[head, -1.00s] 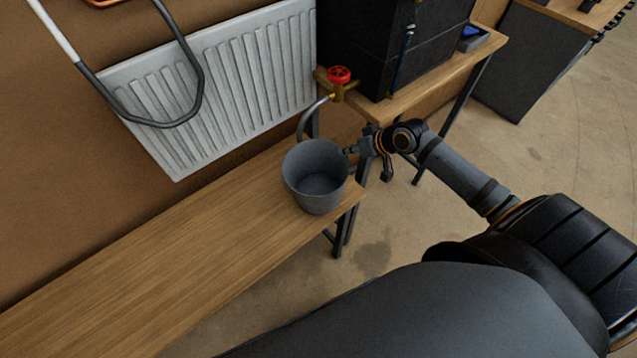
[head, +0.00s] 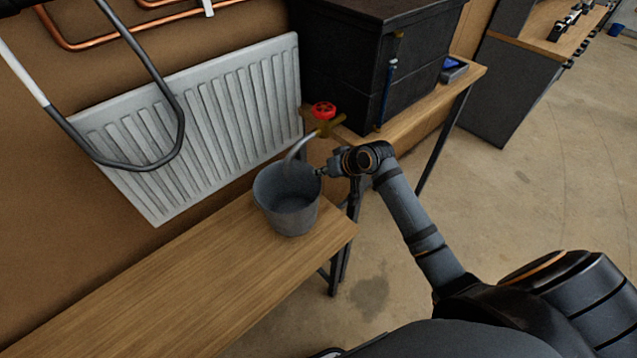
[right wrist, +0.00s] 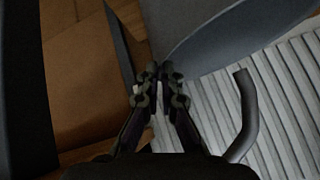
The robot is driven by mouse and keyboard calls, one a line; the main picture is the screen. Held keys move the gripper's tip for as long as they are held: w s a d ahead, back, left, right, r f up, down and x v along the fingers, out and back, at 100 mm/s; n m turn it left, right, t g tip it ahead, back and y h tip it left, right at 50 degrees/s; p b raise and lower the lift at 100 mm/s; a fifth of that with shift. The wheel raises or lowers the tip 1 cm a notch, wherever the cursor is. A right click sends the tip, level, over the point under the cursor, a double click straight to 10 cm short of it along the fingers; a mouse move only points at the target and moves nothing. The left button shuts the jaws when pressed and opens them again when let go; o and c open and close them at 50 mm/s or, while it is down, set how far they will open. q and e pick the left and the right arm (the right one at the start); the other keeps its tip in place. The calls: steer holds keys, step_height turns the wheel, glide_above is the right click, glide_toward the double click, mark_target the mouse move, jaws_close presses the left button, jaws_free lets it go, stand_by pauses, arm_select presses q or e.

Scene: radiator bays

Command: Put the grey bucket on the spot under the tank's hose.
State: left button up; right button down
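The grey bucket (head: 288,218) is upright at the right end of the wooden bench, and I cannot tell whether its base touches the wood. My right gripper (head: 322,172) is at the bucket's right rim. In the right wrist view its fingers (right wrist: 159,74) close together at the rim of the bucket (right wrist: 205,22). The tank (head: 345,70) is black and stands behind. Its grey hose (head: 297,150) bends down from the brass tap, and its end shows over the bucket's mouth. It also shows in the right wrist view (right wrist: 248,110). No marked spot shows. My left gripper is out of view.
The bench (head: 170,285) is bare to the left of the bucket. A white radiator (head: 190,120) hangs on the wall behind. The red tap wheel (head: 323,110) is just above my right gripper. The tank's wooden table (head: 425,100) is to the right.

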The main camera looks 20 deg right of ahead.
step_height(320, 180, down, 3)
steer(key=shift+s+f+p, duration=0.1)
steer(key=shift+s+p, duration=0.05)
steer(key=shift+p, duration=0.25)
steer(key=shift+f, duration=0.25)
steer(key=c, duration=1.5)
jaws_free()
steer(key=shift+c, duration=0.2)
steer(key=shift+s+d+r, duration=0.25)
steer(key=shift+r, duration=0.05)
glide_toward(316, 182)
steer(key=shift+d+v, duration=0.25)
steer(key=shift+v, duration=1.75)
steer(key=shift+d+f, duration=0.1)
